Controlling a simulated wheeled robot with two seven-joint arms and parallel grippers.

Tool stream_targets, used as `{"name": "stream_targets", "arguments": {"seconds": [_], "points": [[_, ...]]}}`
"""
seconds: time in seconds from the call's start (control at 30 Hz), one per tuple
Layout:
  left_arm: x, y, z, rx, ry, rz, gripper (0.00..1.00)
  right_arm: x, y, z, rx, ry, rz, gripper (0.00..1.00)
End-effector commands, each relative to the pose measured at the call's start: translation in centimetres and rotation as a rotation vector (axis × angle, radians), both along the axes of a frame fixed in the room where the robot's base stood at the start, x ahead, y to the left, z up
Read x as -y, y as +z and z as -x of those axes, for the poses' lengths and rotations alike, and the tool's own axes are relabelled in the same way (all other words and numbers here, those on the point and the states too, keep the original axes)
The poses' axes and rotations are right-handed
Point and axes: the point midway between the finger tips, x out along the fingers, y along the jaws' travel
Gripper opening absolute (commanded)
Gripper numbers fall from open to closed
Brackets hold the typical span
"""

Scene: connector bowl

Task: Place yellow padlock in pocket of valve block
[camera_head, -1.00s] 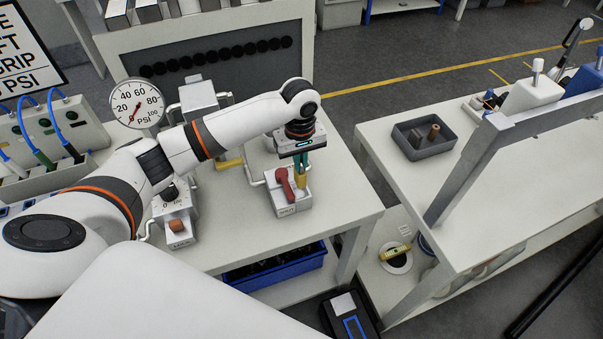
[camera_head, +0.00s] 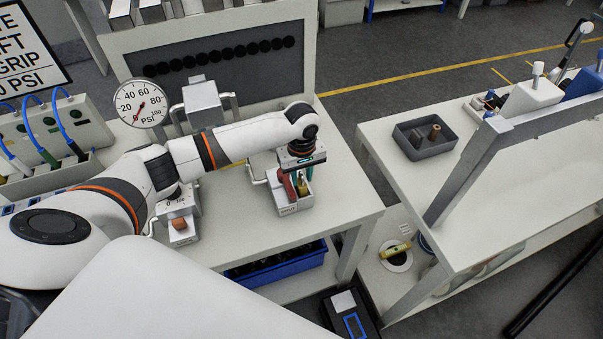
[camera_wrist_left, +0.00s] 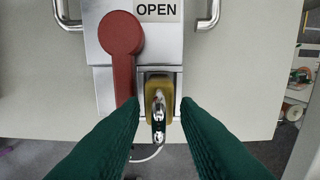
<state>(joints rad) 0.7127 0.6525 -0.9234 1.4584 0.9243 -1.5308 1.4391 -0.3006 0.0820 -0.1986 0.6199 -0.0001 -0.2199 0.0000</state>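The valve block (camera_head: 294,205) stands at the front right of the left table, with a red lever handle (camera_wrist_left: 121,40) and an OPEN label. The yellow padlock (camera_wrist_left: 151,92) sits inside the metal-rimmed pocket beside the red handle, with its chrome shackle pointing up toward the wrist camera. My left gripper (camera_wrist_left: 160,108) is open, its green fingers on either side of the shackle with a gap on both sides. In the head view my left gripper (camera_head: 303,178) is above the block and hides part of the padlock. My right gripper is not in view.
A pressure gauge (camera_head: 141,103) and a grey unit (camera_head: 202,102) stand behind my left arm. Another small block (camera_head: 182,229) with an orange-brown piece is to the left. A grey bin (camera_head: 425,140) stands on the right table, across a floor gap.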

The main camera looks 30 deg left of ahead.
Motion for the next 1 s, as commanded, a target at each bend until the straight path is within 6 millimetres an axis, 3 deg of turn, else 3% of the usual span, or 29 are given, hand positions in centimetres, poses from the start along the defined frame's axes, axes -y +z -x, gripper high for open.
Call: {"name": "stream_targets", "arguments": {"seconds": [0.23, 0.37, 0.8, 1.0], "points": [[0.0, 0.2, 0.0, 0.001, 0.000, -0.001, 0.28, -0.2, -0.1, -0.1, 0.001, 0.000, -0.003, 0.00], [0.0, 1.3, -0.1, 0.004, 0.001, 0.001, 0.28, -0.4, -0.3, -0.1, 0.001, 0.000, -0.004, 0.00], [0.0, 10.0, -0.1, 0.004, 0.000, 0.001, 0.28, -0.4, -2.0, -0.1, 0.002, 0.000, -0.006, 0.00], [0.0, 12.0, -0.1, 0.001, 0.001, 0.001, 0.28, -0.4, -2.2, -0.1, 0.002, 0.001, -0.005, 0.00]]}}
